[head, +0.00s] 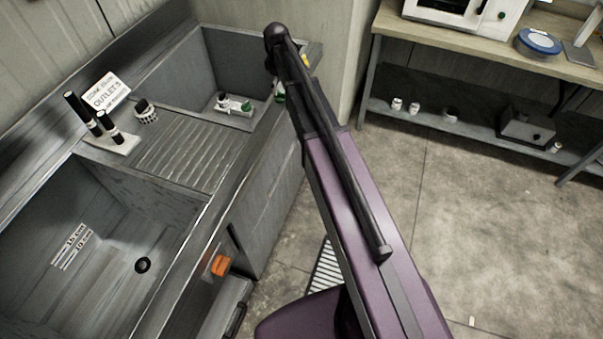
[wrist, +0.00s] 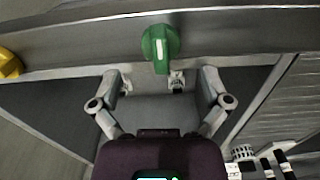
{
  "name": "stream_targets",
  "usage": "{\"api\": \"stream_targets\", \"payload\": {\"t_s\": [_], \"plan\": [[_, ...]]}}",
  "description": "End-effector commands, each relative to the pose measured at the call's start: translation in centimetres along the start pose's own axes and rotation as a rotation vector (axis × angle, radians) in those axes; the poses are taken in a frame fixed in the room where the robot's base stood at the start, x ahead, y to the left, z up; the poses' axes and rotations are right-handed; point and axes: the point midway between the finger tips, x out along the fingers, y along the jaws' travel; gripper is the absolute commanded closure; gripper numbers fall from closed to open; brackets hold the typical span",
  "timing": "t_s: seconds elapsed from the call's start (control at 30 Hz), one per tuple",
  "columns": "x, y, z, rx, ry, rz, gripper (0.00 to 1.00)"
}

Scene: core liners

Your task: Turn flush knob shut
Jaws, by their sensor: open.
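A green knob (wrist: 160,45) with a white line on its face is on the metal front edge of the sink unit in the wrist view. The line runs roughly up and down in the picture. A sliver of a green knob (head: 279,93) shows beside my arm in the head view. My gripper (wrist: 160,82) is open and empty, its fingers spread below the green knob in the picture. I cannot tell whether either finger touches it. A yellow knob (wrist: 10,62) is at the left edge. An orange knob (head: 220,265) is on the near sink front. I see no readable flush label.
The near sink basin (head: 40,270) and the ribbed drainboard (head: 185,150) lie left of my arm. Dark bottles (head: 110,130) and a sign (head: 106,90) stand by the wall. A wooden bench (head: 400,24) is at the right back. The floor (head: 480,220) is mostly clear.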

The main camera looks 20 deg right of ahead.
Motion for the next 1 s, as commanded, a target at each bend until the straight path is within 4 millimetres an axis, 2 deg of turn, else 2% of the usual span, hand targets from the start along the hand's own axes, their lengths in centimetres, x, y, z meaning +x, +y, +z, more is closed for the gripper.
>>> {"api": "stream_targets", "payload": {"t_s": [0.03,1.0], "plan": [[-0.9,0.0,0.0,0.0,0.0,0.0,0.03],[-8.8,0.0,0.0,0.001,0.0,0.0,0.03]]}}
